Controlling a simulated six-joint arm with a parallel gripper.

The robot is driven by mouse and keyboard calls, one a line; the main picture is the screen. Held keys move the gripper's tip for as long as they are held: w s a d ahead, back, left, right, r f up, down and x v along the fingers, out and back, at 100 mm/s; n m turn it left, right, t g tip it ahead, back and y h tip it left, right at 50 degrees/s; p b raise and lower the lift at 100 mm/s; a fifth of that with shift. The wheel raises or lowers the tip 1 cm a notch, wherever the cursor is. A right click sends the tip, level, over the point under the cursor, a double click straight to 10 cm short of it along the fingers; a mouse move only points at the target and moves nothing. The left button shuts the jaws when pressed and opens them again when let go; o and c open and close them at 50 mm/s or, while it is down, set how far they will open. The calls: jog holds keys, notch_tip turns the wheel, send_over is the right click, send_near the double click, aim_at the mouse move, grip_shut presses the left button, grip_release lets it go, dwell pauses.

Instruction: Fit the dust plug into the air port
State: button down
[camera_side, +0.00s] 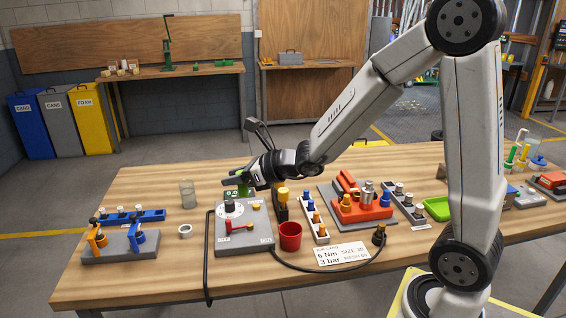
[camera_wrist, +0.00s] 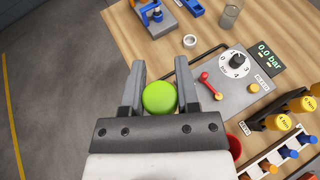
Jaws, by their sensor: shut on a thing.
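My gripper (camera_side: 230,181) is above the grey pressure panel (camera_side: 238,240) in the side view. In the wrist view, the gripper (camera_wrist: 160,72) is shut on a round lime-green piece (camera_wrist: 159,98), which looks like the dust plug. Its underside is hidden. The panel (camera_wrist: 228,88) shows right of the jaws, with a white dial, a red lever and a brass knob. Its display (camera_wrist: 266,57) reads 0.0 bar. I cannot tell which opening is the air port.
A red cup (camera_side: 290,236) stands right of the panel. A black hose (camera_side: 300,269) runs along the front to a fitting (camera_side: 379,235). A blue-and-orange fixture (camera_side: 120,246) stands left, near a glass (camera_side: 187,195) and tape roll (camera_side: 185,231). Racks and a red block (camera_side: 358,203) stand right.

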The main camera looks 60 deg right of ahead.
jog(key=f+n+g+y, duration=0.1)
jog(key=n+g+y, duration=0.1)
jog(key=n, duration=0.1)
jog(key=f+n+g+y, duration=0.2)
jog(key=n+y, duration=0.1)
jog(key=f+n+g+y, duration=0.2)
jog(key=n+g+y, duration=0.1)
jog(key=shift+s+d+f, duration=0.1)
jog(key=shift+s, duration=0.2)
jog(key=s+d+f+n+g+h, duration=0.4)
jog(key=d+f+n+g, duration=0.1)
jog(key=d+n+g, duration=0.4)
jog(key=s+d+f+n+g+h, duration=0.3)
jog(key=s+d+f+n+g, duration=0.1)
jog(key=d+n+g, duration=0.5)
jog(key=s+d+r+n+t+h, duration=0.2)
jog(key=d+n+h, duration=0.6)
jog(key=d, duration=0.5)
jog(key=s+d+r+n+t+h, duration=0.1)
jog(key=s+d+n+t+h, duration=0.2)
jog(key=d+n+h, duration=0.5)
jog(key=shift+s+d+r+n+h, duration=0.45)
jog(key=shift+s+d, duration=0.25)
jog(key=shift+d, duration=1.7)
